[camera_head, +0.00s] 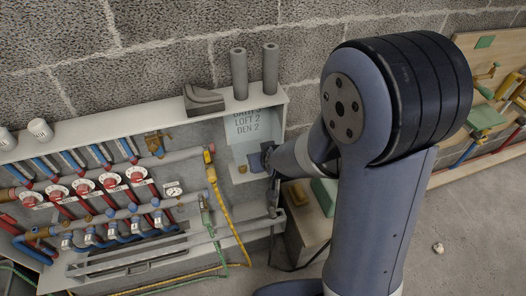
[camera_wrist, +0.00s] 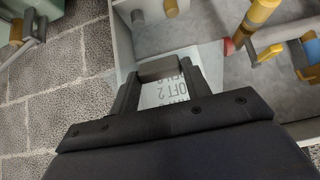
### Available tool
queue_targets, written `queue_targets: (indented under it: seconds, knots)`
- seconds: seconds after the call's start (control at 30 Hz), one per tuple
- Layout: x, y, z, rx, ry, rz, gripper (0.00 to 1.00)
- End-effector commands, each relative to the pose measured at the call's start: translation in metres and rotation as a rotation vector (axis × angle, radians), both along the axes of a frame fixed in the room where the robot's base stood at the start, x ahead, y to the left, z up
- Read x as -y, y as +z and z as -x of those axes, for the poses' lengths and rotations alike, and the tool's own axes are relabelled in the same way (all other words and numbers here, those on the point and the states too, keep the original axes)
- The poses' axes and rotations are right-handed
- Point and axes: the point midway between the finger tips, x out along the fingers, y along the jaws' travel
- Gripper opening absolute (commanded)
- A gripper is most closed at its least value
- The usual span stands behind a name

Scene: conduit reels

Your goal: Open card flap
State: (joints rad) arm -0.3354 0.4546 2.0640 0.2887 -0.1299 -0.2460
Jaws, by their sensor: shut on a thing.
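The card flap is a pale card (camera_head: 252,127) with printed lines, among them LOFT 2 and DEN 2, at the right end of the open wall cabinet. In the wrist view the card (camera_wrist: 165,93) shows between my fingers, its print partly covered. My gripper (camera_wrist: 159,72) is shut on a short grey bar (camera_wrist: 158,68) at the card's edge. Whether the bar is fixed to the card is not clear. In the head view my gripper (camera_head: 271,158) is at the card's lower right, partly hidden by my arm.
The cabinet (camera_head: 100,122) holds red dials (camera_head: 108,180), pipes and a yellow hose (camera_head: 224,200) left of the card. Grey conduit pieces (camera_head: 240,75) stand on its top edge. A grey rail (camera_head: 150,255) runs along the bottom. A box (camera_head: 305,225) stands below right.

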Motion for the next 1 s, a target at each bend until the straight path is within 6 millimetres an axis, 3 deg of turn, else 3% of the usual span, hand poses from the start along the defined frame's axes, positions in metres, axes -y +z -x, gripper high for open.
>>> queue_targets:
  seconds: [0.03, 0.5, 1.0]
  knots:
    - [0.0, 0.012, 0.0, 0.009, 0.0, -0.001, 0.04]
    - [0.003, 0.055, 0.009, 0.021, -0.001, -0.005, 0.04]
    - [0.003, 0.065, 0.011, 0.023, -0.001, -0.005, 0.04]
